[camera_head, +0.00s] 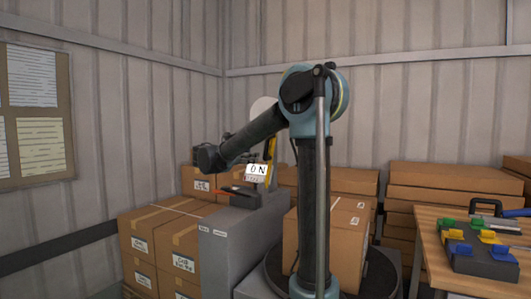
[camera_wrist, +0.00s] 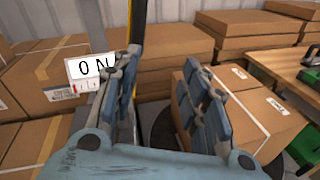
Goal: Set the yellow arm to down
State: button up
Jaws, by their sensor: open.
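The yellow arm (camera_head: 271,149) stands upright beside a white sign reading "ON" (camera_head: 257,170), above a grey cabinet (camera_head: 229,243). In the wrist view the yellow arm (camera_wrist: 138,22) rises just beyond my left finger, which hides its lower part. The "ON" sign (camera_wrist: 92,68) is to the left of that finger. My gripper (camera_wrist: 163,65) is open, its two blue-grey fingers spread with nothing clearly between them. I cannot tell whether the left finger touches the yellow arm. In the head view my arm's links stand in front, and the gripper is not clearly visible.
Cardboard boxes (camera_head: 165,241) stand at the left of the cabinet, and another box (camera_head: 348,240) at its right. More boxes are stacked along the back wall. A wooden table (camera_head: 431,232) at the right holds a dark block with coloured pieces (camera_head: 480,255).

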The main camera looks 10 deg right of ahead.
aim_at(265, 148)
jog(key=shift+n+t, duration=0.5)
jog(key=shift+n, duration=0.2)
jog(key=x, duration=0.5)
jog(key=w+a+r+x, duration=0.1)
jog(key=x, duration=0.5)
jog(key=w+a+r+x, duration=0.1)
jog(key=x, duration=0.4)
jog(key=shift+w, duration=0.3)
grip_shut()
